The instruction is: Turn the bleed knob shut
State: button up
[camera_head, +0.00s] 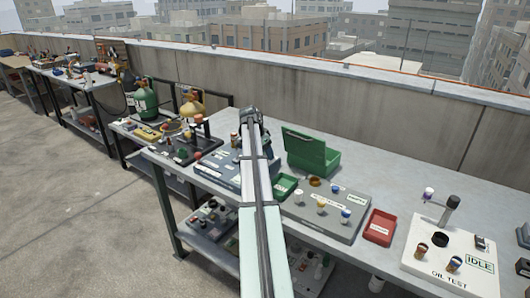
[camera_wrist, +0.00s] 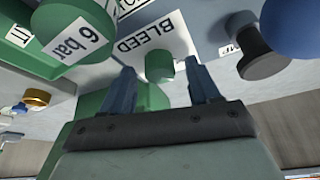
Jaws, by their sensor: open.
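My gripper (camera_wrist: 163,75) is open, with one blue-grey finger on each side of the knob in the picture. Nothing is held. I cannot tell whether the fingers touch the knob or how far away it is. In the head view my arm crosses the bench, and the gripper and the bleed knob cannot be made out.
In the head view the bench holds an open green case (camera_head: 312,158), a red tray (camera_head: 380,227) and an oil test panel (camera_head: 425,258).

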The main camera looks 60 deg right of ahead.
jog(key=c, duration=1)
jog(key=shift+n+t, duration=0.3)
jog(key=shift+n, duration=0.5)
jog(key=shift+c, duration=0.2)
jog(key=o, duration=1)
jog(key=shift+o, duration=0.2)
jog(key=shift+a+r, duration=0.1)
jog(key=shift+r, duration=0.05)
